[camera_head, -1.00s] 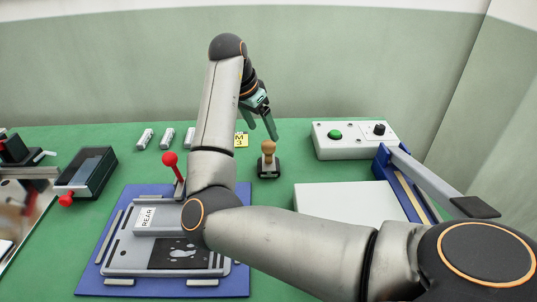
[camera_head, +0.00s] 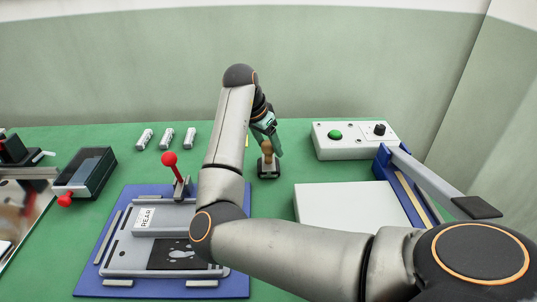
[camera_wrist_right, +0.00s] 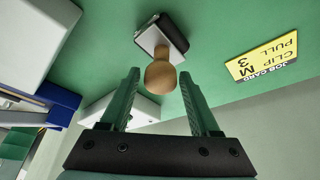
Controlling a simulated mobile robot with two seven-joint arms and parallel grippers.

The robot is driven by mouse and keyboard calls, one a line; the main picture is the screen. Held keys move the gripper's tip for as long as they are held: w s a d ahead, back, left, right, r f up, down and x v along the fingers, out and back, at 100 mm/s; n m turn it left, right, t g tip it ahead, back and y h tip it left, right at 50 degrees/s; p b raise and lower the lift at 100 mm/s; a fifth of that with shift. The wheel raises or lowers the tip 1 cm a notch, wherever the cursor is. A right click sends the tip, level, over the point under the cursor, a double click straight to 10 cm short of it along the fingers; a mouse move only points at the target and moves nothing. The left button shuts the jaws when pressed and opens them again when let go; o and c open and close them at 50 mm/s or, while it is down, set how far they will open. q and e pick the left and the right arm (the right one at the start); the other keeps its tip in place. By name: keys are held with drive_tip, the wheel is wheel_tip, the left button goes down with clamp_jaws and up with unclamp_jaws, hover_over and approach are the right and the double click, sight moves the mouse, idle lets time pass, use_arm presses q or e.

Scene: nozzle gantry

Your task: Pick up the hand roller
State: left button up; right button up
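The hand roller appears to be the tool with a round wooden knob (camera_head: 267,149) and a dark base (camera_head: 268,170), standing upright on the green table right of the blue plate; no roller surface shows. In the right wrist view its wooden knob (camera_wrist_right: 160,76) is near the fingertips, its black-and-white base (camera_wrist_right: 165,36) beyond. My right gripper (camera_head: 270,142) is directly at the tool, pointing down. In the right wrist view the gripper (camera_wrist_right: 160,78) is open, one finger either side of the knob, with gaps visible. My left gripper is out of view.
A blue plate (camera_head: 88,279) with a grey fixture and red-knobbed lever (camera_head: 170,160) lies left. A white control box (camera_head: 355,148) stands back right; a white flat block (camera_head: 345,203) is in front of it. A yellow job card (camera_wrist_right: 263,57) lies close by. Small grey clips (camera_head: 167,138) lie behind.

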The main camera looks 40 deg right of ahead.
clamp_jaws()
drive_tip(key=shift+r, duration=0.1)
idle(1.0)
